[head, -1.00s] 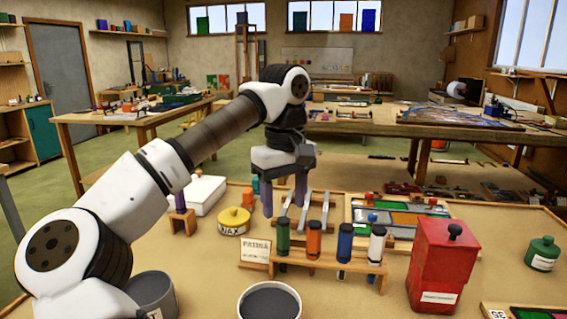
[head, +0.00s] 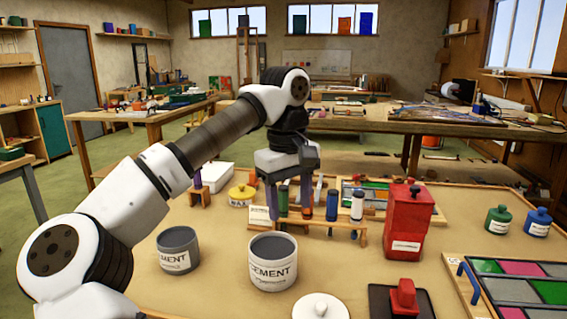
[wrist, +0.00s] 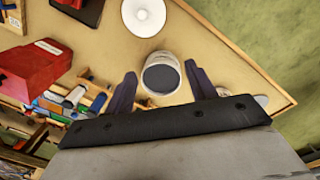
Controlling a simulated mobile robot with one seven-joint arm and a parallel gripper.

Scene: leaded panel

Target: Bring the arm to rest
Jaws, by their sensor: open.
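My gripper (head: 289,208) hangs from my arm over the workbench (head: 215,285), fingers pointing down. Its two fingers are apart with nothing between them. In the head view they overlap the left part of a wooden rack (head: 322,228) of coloured tubes; I cannot tell whether they touch it. In the wrist view, my gripper (wrist: 160,78) is open above the bench, and a white pot with dark contents (wrist: 161,75) shows between and beyond the fingers. In the head view, a pot marked CEMENT (head: 272,270) stands in front of the gripper.
A grey pot (head: 178,250) stands at left and a red box (head: 407,225) right of the rack. A white lid (head: 323,308), a red-handled block (head: 403,298) and a leaded panel (head: 515,288) lie near the front.

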